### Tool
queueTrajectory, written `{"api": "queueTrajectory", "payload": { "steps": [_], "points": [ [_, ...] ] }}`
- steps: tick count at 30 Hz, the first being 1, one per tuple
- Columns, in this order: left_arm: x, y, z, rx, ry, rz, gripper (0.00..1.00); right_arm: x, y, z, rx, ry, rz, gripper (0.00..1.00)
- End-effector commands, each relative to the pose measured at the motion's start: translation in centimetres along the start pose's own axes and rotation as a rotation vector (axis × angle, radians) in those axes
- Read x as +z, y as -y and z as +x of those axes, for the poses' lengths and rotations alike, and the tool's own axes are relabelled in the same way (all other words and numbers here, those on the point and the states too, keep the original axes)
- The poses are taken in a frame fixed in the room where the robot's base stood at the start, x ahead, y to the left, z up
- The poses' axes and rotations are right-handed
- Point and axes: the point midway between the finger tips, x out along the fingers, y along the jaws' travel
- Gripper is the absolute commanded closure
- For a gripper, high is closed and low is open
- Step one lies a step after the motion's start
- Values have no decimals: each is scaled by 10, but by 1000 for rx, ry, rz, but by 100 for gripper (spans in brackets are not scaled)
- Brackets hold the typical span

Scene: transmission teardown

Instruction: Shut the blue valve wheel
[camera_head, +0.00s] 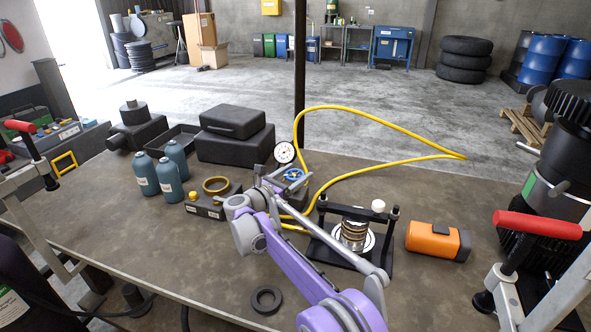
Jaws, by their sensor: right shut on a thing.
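The blue valve wheel (294,174) sits below the pressure gauge (284,152), near the far edge of the workbench (130,225). My right gripper (286,185) reaches it from the near left and is shut on it. The wrist and fingers hide part of the wheel and the fitting under it. A yellow hose (390,121) loops from beside the wheel to the right. My left gripper is not in view.
Left of my right arm stand teal bottles (145,175), black cases (233,145) and a brass ring (216,185). A press frame (325,252) and an orange device (437,242) stand to its right. A black ring (266,300) lies in front. The bench's front left is clear.

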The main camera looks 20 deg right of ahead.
Motion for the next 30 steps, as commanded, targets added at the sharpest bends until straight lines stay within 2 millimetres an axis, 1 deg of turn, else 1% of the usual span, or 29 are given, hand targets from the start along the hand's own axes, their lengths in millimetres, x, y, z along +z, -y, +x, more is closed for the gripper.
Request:
{"api": "queueTrajectory", "payload": {
  "steps": [1,3,9,15,26,27,30],
  "points": [
    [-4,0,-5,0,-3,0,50,2,-2,0,-27,-2,2,76],
    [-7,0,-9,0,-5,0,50,2,-1,0,-65,-2,3,76],
    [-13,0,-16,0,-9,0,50,0,0,0,-138,-2,3,76],
    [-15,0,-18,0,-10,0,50,0,0,0,-168,-2,3,76],
    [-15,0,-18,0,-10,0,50,-1,1,0,-172,-1,2,76],
    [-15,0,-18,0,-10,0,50,-1,1,0,-172,-1,2,17],
    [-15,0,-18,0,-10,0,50,-1,1,0,-172,-1,2,0]
  ]
}}
